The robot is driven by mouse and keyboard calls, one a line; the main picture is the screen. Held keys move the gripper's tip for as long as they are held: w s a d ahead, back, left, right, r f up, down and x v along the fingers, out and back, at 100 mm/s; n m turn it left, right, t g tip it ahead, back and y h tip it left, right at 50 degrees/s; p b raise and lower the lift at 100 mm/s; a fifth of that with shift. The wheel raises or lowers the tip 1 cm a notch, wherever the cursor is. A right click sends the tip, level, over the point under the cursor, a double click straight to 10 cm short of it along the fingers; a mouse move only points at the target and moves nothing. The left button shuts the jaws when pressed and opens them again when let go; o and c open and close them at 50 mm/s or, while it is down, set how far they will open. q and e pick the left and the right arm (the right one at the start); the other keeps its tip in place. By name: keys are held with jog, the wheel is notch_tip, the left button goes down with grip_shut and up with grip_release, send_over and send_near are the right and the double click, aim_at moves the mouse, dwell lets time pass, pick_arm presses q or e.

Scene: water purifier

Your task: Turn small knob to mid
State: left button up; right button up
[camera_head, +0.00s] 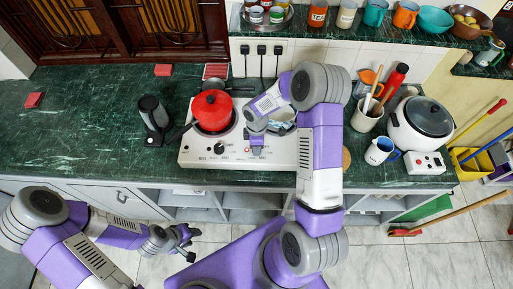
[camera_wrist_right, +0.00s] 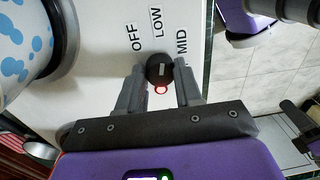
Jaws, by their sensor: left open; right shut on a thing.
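The small knob (camera_wrist_right: 156,66) is round and black on the white stove panel (camera_wrist_right: 105,60) in the right wrist view. The labels OFF, LOW and MID are printed around it, and a red ring shows beside it. A short white mark is on its face; I cannot tell which label it points to. My right gripper (camera_wrist_right: 160,84) is shut on the knob, one finger on each side. In the head view my right gripper (camera_head: 257,151) is at the stove's front and hides the knob. My left gripper (camera_head: 187,243) is open and empty, in front of the counter, away from the stove.
A red pot (camera_head: 212,108) stands on the stove's left half, behind another black knob (camera_head: 219,148). A blue-dotted white pot (camera_wrist_right: 25,35) is close to my right gripper. A black grinder-like device (camera_head: 154,116) stands left of the stove. The counter's far left is mostly clear.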

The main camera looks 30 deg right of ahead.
jog(key=m+b, duration=0.2)
jog(key=m, duration=0.2)
jog(key=shift+f+m, duration=0.1)
jog(key=shift+m, duration=0.2)
jog(key=m+b, duration=0.2)
jog(key=m, duration=0.2)
dwell(0.5)
jog(key=o, duration=1)
jog(key=shift+o, duration=0.2)
jog(key=shift+r, duration=0.2)
notch_tip(320, 180, up, 8)
jog(key=shift+d+f+p, duration=0.15)
jog(key=shift+f+p, duration=0.1)
jog(key=shift+p, duration=0.05)
